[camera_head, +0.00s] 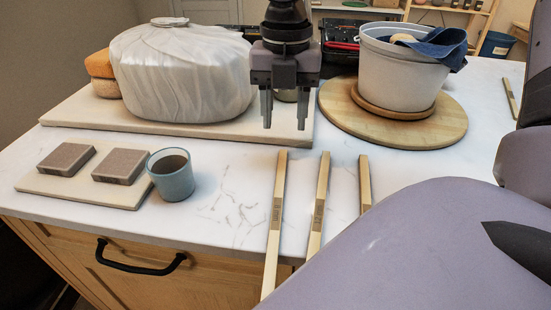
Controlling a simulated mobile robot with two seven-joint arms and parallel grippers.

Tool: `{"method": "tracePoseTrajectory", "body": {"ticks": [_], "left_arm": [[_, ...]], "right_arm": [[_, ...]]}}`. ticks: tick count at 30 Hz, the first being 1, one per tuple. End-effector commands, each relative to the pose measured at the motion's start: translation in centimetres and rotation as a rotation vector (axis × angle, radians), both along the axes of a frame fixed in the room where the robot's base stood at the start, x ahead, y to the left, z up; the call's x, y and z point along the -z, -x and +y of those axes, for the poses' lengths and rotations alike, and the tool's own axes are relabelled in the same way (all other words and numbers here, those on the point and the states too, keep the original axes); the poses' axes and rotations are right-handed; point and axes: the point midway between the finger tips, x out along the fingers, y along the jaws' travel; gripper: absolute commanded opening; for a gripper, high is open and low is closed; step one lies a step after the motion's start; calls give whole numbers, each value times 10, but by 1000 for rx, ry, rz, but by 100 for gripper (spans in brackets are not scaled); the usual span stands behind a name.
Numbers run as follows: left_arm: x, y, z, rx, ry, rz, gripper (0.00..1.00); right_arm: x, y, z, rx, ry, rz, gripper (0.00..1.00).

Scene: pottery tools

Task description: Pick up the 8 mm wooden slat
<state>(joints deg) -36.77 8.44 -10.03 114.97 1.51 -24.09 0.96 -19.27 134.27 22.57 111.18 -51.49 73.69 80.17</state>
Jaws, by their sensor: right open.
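Three pale wooden slats lie side by side on the white worktop: a left slat (280,185), a middle slat (322,180) and a right slat (364,174). The left and middle slats have dark printed marks, too small to read, so I cannot tell which is 8 mm. My arm hides the near end of the right slat. My right gripper (285,112) points down, open and empty, beyond the far ends of the slats and apart from them. My left gripper is not in view.
A wrapped clay block (180,75) sits on a board (75,118) behind. A grey bucket (400,80) stands on a round wooden board (345,120). A cup (172,183) and two brown blocks (66,159) are at left. Another slat-like piece (510,98) lies far right.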

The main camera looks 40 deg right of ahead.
Motion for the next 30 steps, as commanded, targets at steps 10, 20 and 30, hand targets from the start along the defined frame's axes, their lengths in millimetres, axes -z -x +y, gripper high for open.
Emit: {"method": "tracePoseTrajectory", "body": {"ticks": [10, 20, 30], "left_arm": [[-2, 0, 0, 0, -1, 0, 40], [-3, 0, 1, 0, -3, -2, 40], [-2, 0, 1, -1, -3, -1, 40]], "right_arm": [[37, 4, 5, -2, -2, 6, 46], [71, 5, 7, 0, -2, 1, 46], [71, 5, 7, 0, -1, 0, 46]]}}
